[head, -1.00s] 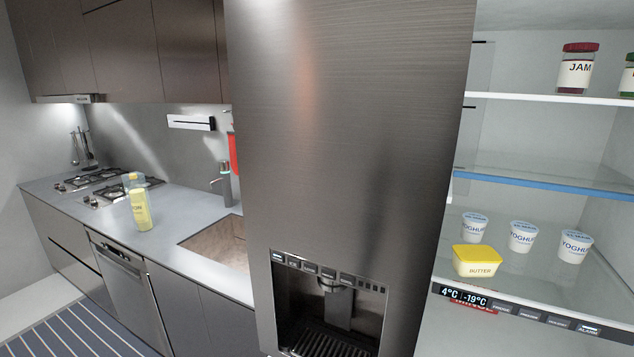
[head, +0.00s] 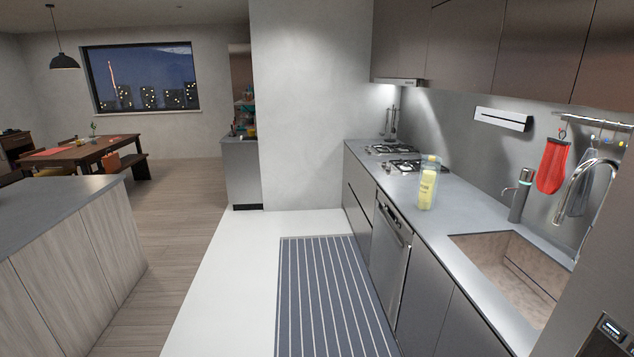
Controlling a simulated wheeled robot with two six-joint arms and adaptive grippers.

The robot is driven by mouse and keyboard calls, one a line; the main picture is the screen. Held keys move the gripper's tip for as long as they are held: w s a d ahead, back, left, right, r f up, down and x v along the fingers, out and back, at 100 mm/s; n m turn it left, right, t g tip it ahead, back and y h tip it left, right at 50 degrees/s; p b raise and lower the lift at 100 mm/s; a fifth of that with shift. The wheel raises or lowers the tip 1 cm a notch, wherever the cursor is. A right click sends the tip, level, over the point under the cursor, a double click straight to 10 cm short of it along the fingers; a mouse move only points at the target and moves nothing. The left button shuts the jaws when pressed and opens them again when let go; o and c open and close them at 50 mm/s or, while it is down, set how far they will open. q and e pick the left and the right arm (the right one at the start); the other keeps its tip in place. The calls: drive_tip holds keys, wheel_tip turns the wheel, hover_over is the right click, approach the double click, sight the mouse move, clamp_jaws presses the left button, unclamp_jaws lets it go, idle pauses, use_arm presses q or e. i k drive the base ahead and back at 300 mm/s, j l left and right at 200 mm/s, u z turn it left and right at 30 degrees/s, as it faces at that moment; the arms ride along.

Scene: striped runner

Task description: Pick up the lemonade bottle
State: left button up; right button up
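A bottle with pale yellow content (head: 427,187), which looks like the lemonade bottle, stands upright on the grey counter (head: 410,212) at the right. It is between the gas hob (head: 415,167) and the sink (head: 508,262), near the counter's front edge. Its label is too small to read. Neither of my grippers shows in the head view.
A striped runner (head: 325,300) lies on the floor before the right counter. An island counter (head: 60,212) stands at the left, with open floor between. A dining table (head: 85,152) is farther back. The fridge edge is at the lower right.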

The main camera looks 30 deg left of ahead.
sight(428, 181)
drive_tip(key=u, duration=0.35)
drive_tip(key=i+j+z, duration=0.4)
drive_tip(key=i+j, duration=2.75)
drive_tip(key=j, duration=0.15)
